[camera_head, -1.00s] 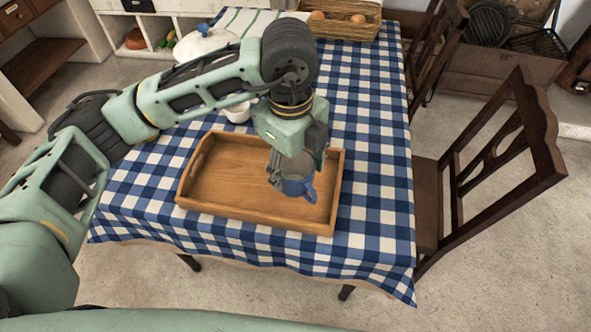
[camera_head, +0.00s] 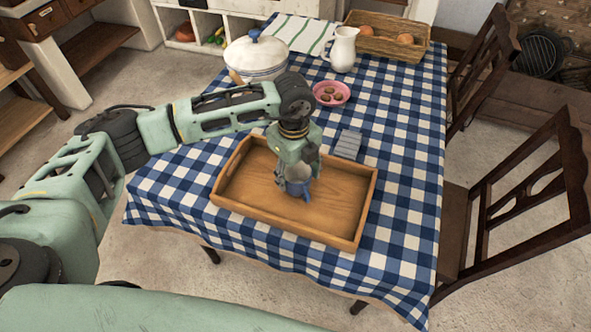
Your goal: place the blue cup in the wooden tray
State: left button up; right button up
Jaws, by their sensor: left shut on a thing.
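The blue cup (camera_head: 299,188) is in my left gripper (camera_head: 294,178), over the middle of the wooden tray (camera_head: 361,215). The gripper points down and is shut on the cup, hiding much of it. I cannot tell whether the cup's base touches the tray floor. The tray lies on the checked tablecloth near the table's front edge, and nothing else shows in it. My right gripper is not in view.
Behind the tray are a folded grey-blue cloth (camera_head: 347,145), a pink bowl (camera_head: 332,93) with brown things, a white pitcher (camera_head: 342,50), a lidded pot (camera_head: 256,57) and a wicker basket (camera_head: 388,40). Wooden chairs (camera_head: 530,195) stand at the right.

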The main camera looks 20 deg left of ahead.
pick_arm(q)
jog(key=shift+f, duration=0.15)
jog(key=shift+f, duration=0.1)
jog(key=shift+f, duration=0.1)
jog(key=o, duration=1.2)
jog(key=shift+o, duration=0.6)
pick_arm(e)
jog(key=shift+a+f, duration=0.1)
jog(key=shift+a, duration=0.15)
pick_arm(q)
jog(key=shift+r, duration=0.25)
notch_tip(320, 180, up, 12)
jog(key=b, duration=0.1)
jog(key=shift+b, duration=0.3)
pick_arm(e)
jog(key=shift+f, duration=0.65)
